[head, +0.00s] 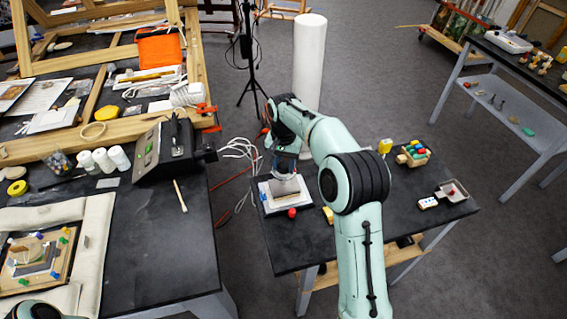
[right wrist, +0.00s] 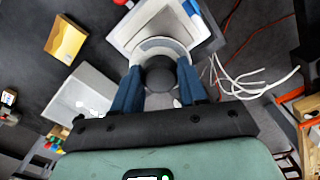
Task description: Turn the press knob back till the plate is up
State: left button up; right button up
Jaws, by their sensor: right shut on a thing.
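The small press stands on the dark table at the right, under my right gripper (head: 284,166). In the right wrist view its dark round press knob (right wrist: 160,73) sits between the blue fingers of my right gripper (right wrist: 159,80), which is shut on it. A pale round plate (right wrist: 158,45) shows beyond the knob, over a white and grey square base (right wrist: 127,37). In the head view the base (head: 266,198) shows below the gripper, with a grey block-like part over it. I cannot tell how high the plate stands. My left gripper's fingers are not in view.
A red ball (head: 292,213) lies at the base's front edge, with a yellow block (head: 328,215) to its right. White cables (head: 240,150) hang in the gap between tables.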

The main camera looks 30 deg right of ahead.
jog(key=n, duration=1.2)
jog(key=shift+d+n, duration=0.15)
jog(key=shift+n, duration=0.25)
jog(key=n, duration=1.3)
jog(key=shift+w, duration=0.1)
jog(key=o, duration=1.1)
jog(key=shift+c, duration=0.2)
jog(key=shift+r, duration=0.1)
